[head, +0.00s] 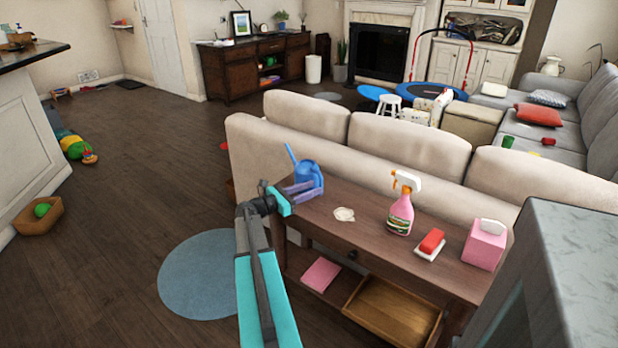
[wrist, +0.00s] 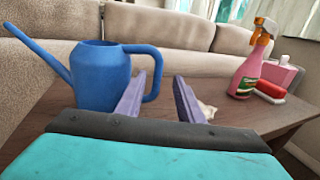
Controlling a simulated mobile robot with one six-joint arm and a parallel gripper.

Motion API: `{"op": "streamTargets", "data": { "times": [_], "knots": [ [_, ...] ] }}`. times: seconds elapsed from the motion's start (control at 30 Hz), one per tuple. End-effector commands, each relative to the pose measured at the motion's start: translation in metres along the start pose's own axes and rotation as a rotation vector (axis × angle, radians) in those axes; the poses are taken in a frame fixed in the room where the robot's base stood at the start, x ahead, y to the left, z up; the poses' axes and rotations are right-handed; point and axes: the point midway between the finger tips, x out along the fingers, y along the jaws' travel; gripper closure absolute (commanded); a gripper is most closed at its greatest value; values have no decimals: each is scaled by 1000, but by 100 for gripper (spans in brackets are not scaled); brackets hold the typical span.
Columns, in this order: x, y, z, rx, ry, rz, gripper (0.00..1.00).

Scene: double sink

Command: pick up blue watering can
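The blue watering can (head: 306,173) stands upright on the left end of the wooden console table (head: 375,235), its spout pointing up and left. It also shows in the wrist view (wrist: 101,76), left of centre, with its handle on the right side. My gripper (head: 304,188) is at the can, with its purple fingers apart. In the wrist view my gripper (wrist: 167,78) has the handle's outer part showing in the gap between the fingers, close to the left finger. The left finger covers part of the handle; I cannot tell whether they touch.
A crumpled whitish item (head: 344,214), a pink spray bottle (head: 400,212), a red-and-white sponge (head: 431,242) and a pink tissue box (head: 485,245) stand right of the can. The beige sofa (head: 400,151) backs the table. Open floor lies left.

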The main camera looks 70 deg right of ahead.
Motion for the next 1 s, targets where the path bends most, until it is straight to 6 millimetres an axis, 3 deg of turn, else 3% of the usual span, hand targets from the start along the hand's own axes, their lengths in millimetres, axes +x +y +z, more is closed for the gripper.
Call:
{"op": "streamTargets", "data": {
  "times": [0.3, 0.77, 1.0],
  "knots": [
    [37, 0, 0, 0, -1, -1, 66],
    [42, 0, 0, 0, 0, 0, 66],
    [63, 2, 3, 0, -1, -1, 66]
  ]
}}
